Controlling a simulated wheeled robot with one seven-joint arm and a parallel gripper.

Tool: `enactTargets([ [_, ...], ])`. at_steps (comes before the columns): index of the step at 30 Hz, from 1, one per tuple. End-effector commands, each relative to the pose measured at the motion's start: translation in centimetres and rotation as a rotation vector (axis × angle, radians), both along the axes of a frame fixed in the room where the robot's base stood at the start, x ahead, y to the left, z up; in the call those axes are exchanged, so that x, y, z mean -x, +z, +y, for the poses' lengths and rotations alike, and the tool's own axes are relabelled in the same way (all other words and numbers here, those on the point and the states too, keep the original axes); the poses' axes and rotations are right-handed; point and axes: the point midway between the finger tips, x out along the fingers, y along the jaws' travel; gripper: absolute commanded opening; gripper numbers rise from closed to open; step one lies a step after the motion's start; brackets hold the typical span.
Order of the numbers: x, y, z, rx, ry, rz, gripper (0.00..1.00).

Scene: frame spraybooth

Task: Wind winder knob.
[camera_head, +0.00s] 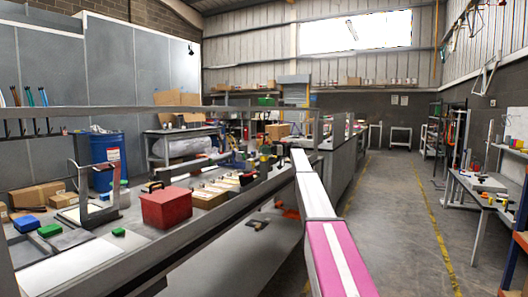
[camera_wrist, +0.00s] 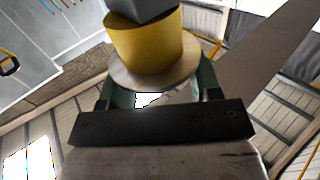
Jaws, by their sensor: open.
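In the wrist view, a yellow cylinder (camera_wrist: 148,42) with a dark block at its top and a pale round disc (camera_wrist: 155,78) at its base stands just beyond my gripper; I cannot tell for sure that it is the winder knob. My gripper (camera_wrist: 158,92) is open, with a dark crossbar and dark green parts on both sides. The disc overlaps the space between these sides in the picture. I cannot tell whether they touch it. In the head view, the far end of my arm reaches a crowded bench area, and the knob cannot be made out there.
A long workbench (camera_head: 190,222) carries a red box (camera_head: 166,208), several tan boxes and small green and blue blocks. A blue drum (camera_head: 101,160) stands behind it. A side table (camera_head: 483,184) holds small items at right. The aisle floor (camera_head: 395,225) is clear.

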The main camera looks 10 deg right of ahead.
Motion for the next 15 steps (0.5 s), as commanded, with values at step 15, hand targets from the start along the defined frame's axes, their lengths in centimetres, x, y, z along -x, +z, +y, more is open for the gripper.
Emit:
enactTargets([
  [15,-0.5,0.0,-7.6,-0.001,-0.001,0.0,0.58],
])
